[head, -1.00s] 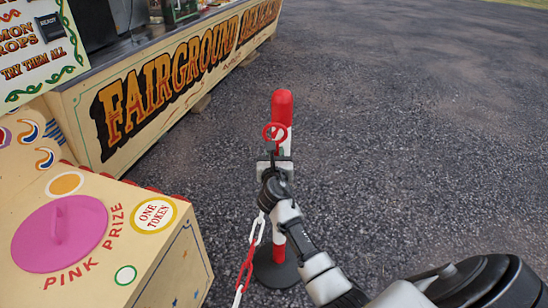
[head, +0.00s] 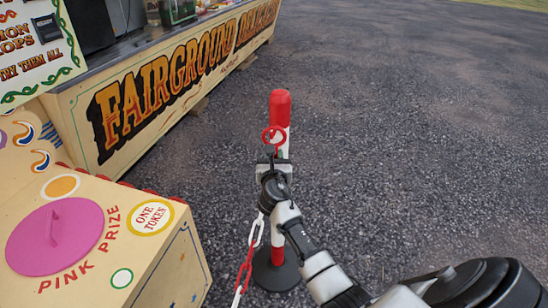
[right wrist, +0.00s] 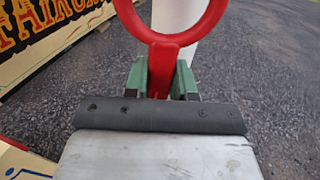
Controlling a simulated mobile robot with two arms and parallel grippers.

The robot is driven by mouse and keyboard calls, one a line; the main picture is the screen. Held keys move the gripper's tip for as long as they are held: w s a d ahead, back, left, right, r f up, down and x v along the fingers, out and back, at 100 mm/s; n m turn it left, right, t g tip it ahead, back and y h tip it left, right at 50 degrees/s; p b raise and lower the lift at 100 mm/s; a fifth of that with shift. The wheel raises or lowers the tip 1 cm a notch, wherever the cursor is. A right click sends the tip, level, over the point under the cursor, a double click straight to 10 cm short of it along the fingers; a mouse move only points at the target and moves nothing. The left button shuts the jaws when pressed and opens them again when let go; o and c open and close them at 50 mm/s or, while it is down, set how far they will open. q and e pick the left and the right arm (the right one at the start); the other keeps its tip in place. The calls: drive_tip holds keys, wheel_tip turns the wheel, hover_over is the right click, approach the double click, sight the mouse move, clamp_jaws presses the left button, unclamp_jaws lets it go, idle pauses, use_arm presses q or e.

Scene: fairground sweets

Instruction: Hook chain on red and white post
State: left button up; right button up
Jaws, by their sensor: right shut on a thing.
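The red and white post (head: 281,106) stands upright on a round black base (head: 275,272). My right gripper (head: 275,157) is in front of the post and shut on the stem of a red ring (head: 266,139). In the right wrist view, the green finger pads (right wrist: 160,80) pinch the red stem below the ring (right wrist: 135,22), and a white part of the post (right wrist: 176,18) shows behind it. The ring overlaps the post in the picture; whether they touch I cannot tell. The red and white chain (head: 247,262) hangs below the gripper, left of the post. My left gripper is out of view.
A cream box with a pink lid marked "Pink Prize" (head: 55,237) stands at the lower left. A long stall counter lettered "Fairground" (head: 150,95) runs behind it. The tarmac (head: 400,130) right of the post is clear.

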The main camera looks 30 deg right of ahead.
idle(0.3)
drive_tip(key=o, duration=1)
drive_tip(key=shift+c, duration=0.2)
drive_tip(key=shift+s+a, duration=0.1)
